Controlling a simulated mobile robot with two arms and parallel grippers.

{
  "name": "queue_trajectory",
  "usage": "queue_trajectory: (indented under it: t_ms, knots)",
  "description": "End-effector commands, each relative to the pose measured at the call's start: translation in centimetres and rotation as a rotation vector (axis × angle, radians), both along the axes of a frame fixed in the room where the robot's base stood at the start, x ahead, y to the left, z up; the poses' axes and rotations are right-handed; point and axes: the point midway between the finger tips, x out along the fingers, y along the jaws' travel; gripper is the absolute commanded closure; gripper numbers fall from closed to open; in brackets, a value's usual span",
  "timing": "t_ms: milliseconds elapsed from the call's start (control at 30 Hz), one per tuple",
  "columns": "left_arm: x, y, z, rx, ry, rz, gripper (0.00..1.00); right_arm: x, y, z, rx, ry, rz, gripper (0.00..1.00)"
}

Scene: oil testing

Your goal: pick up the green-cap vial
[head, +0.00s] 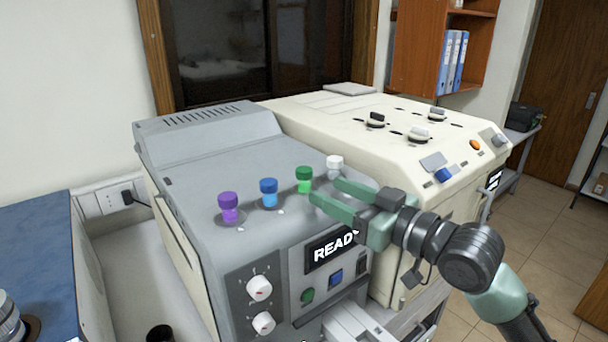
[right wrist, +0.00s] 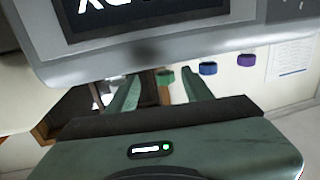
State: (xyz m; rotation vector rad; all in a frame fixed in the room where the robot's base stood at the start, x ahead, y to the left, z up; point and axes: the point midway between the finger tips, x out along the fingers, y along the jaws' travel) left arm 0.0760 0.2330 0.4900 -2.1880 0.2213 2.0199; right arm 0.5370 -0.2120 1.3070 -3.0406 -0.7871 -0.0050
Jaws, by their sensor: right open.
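The green-cap vial (head: 304,178) stands upright in the top of the grey machine (head: 215,165), between the blue-cap vial (head: 268,191) and the white-cap vial (head: 335,163). My right gripper (head: 327,189) is open and empty, in front of the green-cap vial and pointing toward it, one finger close to its lower part. I cannot tell whether a finger touches the vial. My left gripper is not in view.
The purple-cap vial (head: 229,206) stands at the left end of the row. The machine's READY display (head: 333,247) and knobs (head: 259,288) are on its front face, below the gripper. A cream machine (head: 390,130) with black-and-white knobs stands directly behind to the right.

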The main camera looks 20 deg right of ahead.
Motion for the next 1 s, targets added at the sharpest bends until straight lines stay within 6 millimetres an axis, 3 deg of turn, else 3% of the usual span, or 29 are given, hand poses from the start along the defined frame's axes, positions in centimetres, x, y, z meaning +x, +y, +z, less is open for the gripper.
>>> queue_trajectory:
  t_ms: [167, 433, 600, 833, 867, 1000]
  knots:
    - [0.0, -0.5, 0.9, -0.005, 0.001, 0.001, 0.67, 1.3, 0.8, 0.1, 0.001, 0.002, 0.000, 0.49]
    - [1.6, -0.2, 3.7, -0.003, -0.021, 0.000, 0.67, 4.0, 2.9, 0.5, 0.004, 0.001, 0.001, 0.49]
    - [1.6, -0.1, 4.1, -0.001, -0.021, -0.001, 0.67, 5.4, 3.7, 0.1, 0.000, 0.001, 0.000, 0.49]
    - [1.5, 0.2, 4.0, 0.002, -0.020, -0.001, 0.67, 5.5, 3.7, -0.1, 0.000, 0.001, 0.000, 0.49]
    - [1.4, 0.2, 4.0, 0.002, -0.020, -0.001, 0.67, 5.5, 3.7, -0.1, 0.000, 0.001, 0.000, 0.55]
    - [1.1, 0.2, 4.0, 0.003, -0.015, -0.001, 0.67, 5.5, 3.7, -0.1, 0.000, 0.001, 0.000, 0.94]
